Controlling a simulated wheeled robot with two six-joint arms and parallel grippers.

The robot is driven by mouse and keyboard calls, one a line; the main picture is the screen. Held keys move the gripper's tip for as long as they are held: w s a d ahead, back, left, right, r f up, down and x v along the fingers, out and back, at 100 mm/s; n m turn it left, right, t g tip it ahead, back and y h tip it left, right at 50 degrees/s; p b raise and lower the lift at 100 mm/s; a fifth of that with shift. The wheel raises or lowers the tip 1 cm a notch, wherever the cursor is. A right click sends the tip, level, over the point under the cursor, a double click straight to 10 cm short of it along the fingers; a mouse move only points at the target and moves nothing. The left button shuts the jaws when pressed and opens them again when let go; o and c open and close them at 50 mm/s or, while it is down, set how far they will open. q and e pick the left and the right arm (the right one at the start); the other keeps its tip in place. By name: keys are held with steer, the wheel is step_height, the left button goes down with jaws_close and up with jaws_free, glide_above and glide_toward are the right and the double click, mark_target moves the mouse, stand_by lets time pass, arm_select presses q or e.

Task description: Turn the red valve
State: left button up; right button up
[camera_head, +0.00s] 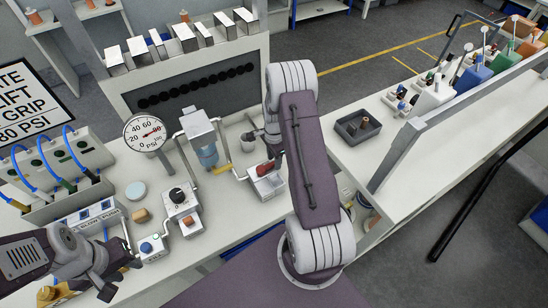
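The red valve (265,168) is a small red handle on top of a white block (269,184) on the bench, right of the pressure gauge. My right gripper (262,142) is just behind and above it, partly hidden by its own arm. I cannot tell whether its fingers touch the valve or are open or shut. My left gripper (120,279) is at the lower left, by the bench's front edge, far from the valve. Its fingers look spread apart with nothing between them.
A round gauge (145,133) and a filter unit (203,135) with pipes stand left of the valve. A knob box (180,199) and a blue-button box (150,247) are nearer my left gripper. A dark tray (358,127) sits on the right bench.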

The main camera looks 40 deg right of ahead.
steer(key=shift+s+r, duration=0.1)
steer(key=shift+s, duration=0.3)
steer(key=shift+c, duration=0.4)
steer(key=shift+w, duration=0.2)
jaws_close()
stand_by(0.5)
